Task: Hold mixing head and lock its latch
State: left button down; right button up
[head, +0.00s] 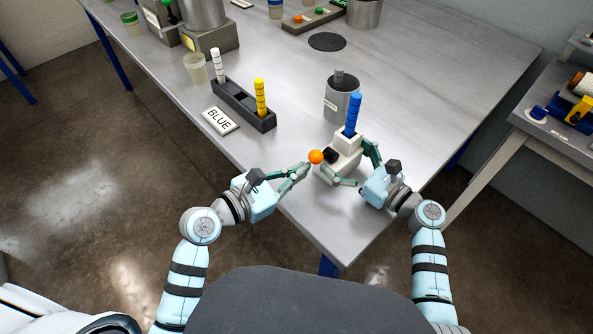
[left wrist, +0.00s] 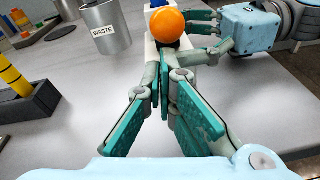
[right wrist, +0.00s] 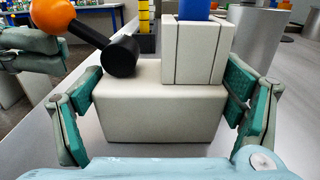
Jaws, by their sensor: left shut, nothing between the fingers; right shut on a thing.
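The mixing head is a white block (right wrist: 160,105) with a smaller white block on top, and a blue striped stick (head: 353,114) stands upright in it. Its latch is a black lever with an orange ball knob (head: 316,157), pointing to the left; the knob also shows large in the left wrist view (left wrist: 168,25). My right gripper (head: 352,166) is shut on the white block, one finger on each side. My left gripper (head: 306,167) is shut and empty, its fingertips close beside the knob. I cannot tell whether they touch it.
A grey waste can (head: 341,100) stands just behind the mixing head. A dark rack (head: 243,107) holds a white and a yellow stick, with a BLUE label plate (head: 220,121) in front. The table's front corner is close below my grippers. Free tabletop lies right of the can.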

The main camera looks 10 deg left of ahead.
pick_arm(q)
jog(key=shift+r, duration=0.6)
jog(key=shift+w+d+r, duration=0.35)
jog(key=shift+w+r, duration=0.15)
jog(key=shift+r, duration=0.45)
jog(key=shift+w+d+r, duration=0.35)
jog(key=shift+w+r, duration=0.1)
jog(key=shift+r, duration=0.45)
jog(key=shift+w+d+r, duration=0.35)
jog(key=shift+w+r, duration=0.15)
jog(key=shift+r, duration=0.45)
jog(key=shift+w+d+r, duration=0.15)
jog(key=shift+w+r, duration=0.05)
jog(key=v, duration=1.2)
